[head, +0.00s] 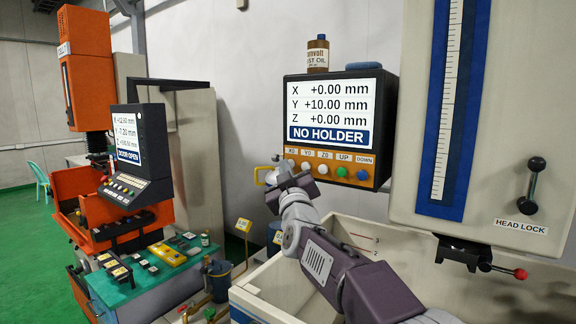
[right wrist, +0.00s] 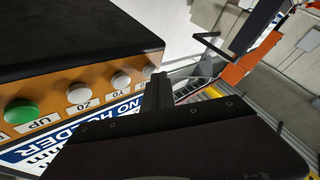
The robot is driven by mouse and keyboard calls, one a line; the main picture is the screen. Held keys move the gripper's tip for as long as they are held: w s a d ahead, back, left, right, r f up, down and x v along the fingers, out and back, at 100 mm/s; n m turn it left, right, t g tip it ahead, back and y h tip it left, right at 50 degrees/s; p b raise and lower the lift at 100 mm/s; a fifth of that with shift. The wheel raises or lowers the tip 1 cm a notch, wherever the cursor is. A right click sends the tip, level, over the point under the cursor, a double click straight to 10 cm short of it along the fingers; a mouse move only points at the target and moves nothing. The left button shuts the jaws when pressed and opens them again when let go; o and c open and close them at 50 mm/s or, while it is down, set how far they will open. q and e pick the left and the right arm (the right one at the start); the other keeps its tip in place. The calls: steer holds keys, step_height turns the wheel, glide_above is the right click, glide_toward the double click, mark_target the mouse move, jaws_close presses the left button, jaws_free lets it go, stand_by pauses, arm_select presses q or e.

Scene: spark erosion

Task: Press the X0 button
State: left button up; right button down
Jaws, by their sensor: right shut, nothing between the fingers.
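The X0 button (right wrist: 149,71) is a pale round button at the end of the orange button strip, beside the Y0 button (right wrist: 120,81). The readout screen (head: 333,107) shows X +0.00, Y +10.00, Z +0.00 and NO HOLDER. My left gripper is not in view.
On the same strip are the Z0 button (head: 323,169), green UP button (head: 342,172) and blue DOWN button (head: 362,175). A brown oil bottle (head: 318,54) stands on the readout box. The machine head with its lever (head: 535,178) is at right. An orange machine (head: 88,62) stands at left.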

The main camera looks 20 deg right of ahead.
steer(key=shift+s+a+f, duration=0.1)
steer(key=shift+a, duration=0.05)
steer(key=s+a+p, duration=0.1)
steer(key=s+a, duration=0.2)
steer(key=a, duration=0.1)
steer(key=shift+s+a, duration=0.35)
steer(key=shift+a, duration=0.05)
stand_by(0.7)
